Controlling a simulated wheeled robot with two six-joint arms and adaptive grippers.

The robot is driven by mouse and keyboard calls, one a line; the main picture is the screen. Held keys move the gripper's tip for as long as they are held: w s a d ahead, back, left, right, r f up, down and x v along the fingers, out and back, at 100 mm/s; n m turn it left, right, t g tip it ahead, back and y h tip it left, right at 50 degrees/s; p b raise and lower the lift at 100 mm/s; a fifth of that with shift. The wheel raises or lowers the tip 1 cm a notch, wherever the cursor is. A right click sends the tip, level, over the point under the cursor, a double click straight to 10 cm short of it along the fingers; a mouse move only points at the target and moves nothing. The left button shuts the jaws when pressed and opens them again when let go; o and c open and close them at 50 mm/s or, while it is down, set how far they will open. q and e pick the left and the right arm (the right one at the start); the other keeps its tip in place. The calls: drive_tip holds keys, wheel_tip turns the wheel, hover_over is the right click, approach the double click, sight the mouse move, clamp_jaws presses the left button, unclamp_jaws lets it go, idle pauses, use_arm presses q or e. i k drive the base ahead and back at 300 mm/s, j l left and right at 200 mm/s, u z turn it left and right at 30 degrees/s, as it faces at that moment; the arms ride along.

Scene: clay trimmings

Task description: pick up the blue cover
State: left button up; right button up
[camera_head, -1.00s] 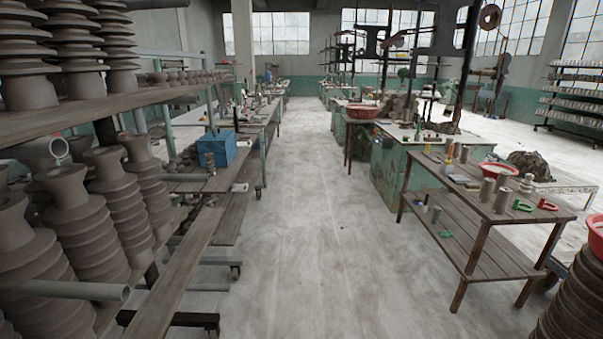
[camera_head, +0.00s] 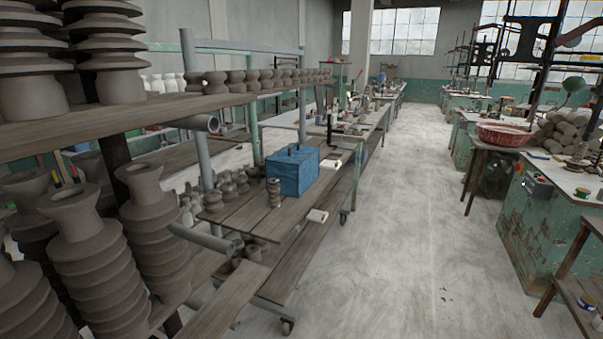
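A blue box-like thing (camera_head: 293,172) with a small raised part on top sits on a low wooden shelf (camera_head: 240,213) left of the aisle. It is the only large blue thing that I see, and I cannot tell whether it is the cover itself or a box with a cover on it. A small grey-brown clay piece (camera_head: 273,192) stands just in front of its left corner. Neither of my grippers shows in the head view.
Racks of grey clay insulators (camera_head: 150,225) fill the left side, with pipes (camera_head: 200,236) sticking out. The concrete aisle floor (camera_head: 400,200) is clear. Green workbenches (camera_head: 545,225) and a red basin (camera_head: 503,134) stand on the right.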

sight(296, 167)
drive_tip(key=i+l+u, duration=0.35)
drive_tip(key=i+l, duration=0.15)
drive_tip(key=u, duration=0.4)
drive_tip(key=i+l+u, duration=0.25)
drive_tip(key=u, duration=0.15)
drive_tip(key=i+l+u, duration=0.15)
drive_tip(key=l+u, duration=0.3)
drive_tip(key=i+l+u, duration=0.15)
drive_tip(key=l+u, duration=0.25)
drive_tip(key=j, duration=0.1)
